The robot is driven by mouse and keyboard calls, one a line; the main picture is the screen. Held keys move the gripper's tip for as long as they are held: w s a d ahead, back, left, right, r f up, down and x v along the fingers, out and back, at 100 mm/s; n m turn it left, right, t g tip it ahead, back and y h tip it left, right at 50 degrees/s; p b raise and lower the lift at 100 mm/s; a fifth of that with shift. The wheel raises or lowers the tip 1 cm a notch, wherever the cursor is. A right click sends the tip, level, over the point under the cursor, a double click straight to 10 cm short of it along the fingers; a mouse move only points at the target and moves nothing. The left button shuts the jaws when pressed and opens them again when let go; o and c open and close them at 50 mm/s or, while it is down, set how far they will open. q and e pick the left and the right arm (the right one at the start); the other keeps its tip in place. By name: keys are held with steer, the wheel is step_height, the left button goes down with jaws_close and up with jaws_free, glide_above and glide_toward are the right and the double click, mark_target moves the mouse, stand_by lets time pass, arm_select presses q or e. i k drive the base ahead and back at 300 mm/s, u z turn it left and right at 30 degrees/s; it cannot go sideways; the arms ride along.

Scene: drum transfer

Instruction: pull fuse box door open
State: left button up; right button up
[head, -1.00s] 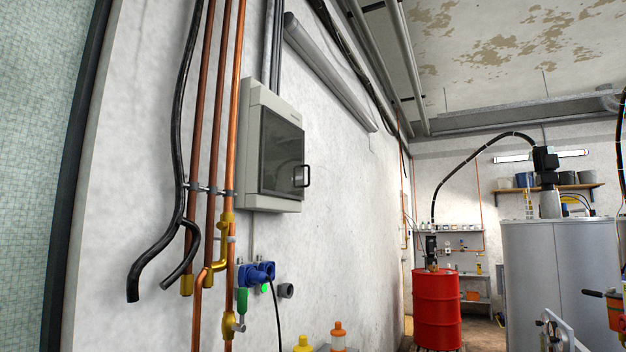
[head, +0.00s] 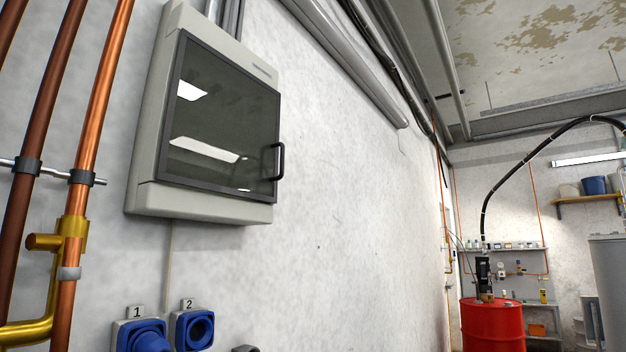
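The fuse box (head: 145,197) is a pale grey wall cabinet at the upper left of the head view. Its dark, glassy fuse box door (head: 222,125) is shut flat against the box and reflects bright lights. A black bow handle (head: 279,162) stands out at the door's right edge. Nothing touches the handle. Neither of my grippers shows in the head view.
Copper pipes (head: 92,110) run up the wall left of the box, with a brass fitting (head: 72,240). Two blue sockets (head: 193,330) sit below the box. A red drum (head: 493,326) stands further back at right. The wall right of the box is bare.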

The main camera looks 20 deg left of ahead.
mark_target(221, 134)
steer(key=i, duration=1.55)
steer(key=z, duration=0.75)
steer(key=i, duration=1.05)
steer(key=u, duration=3.55)
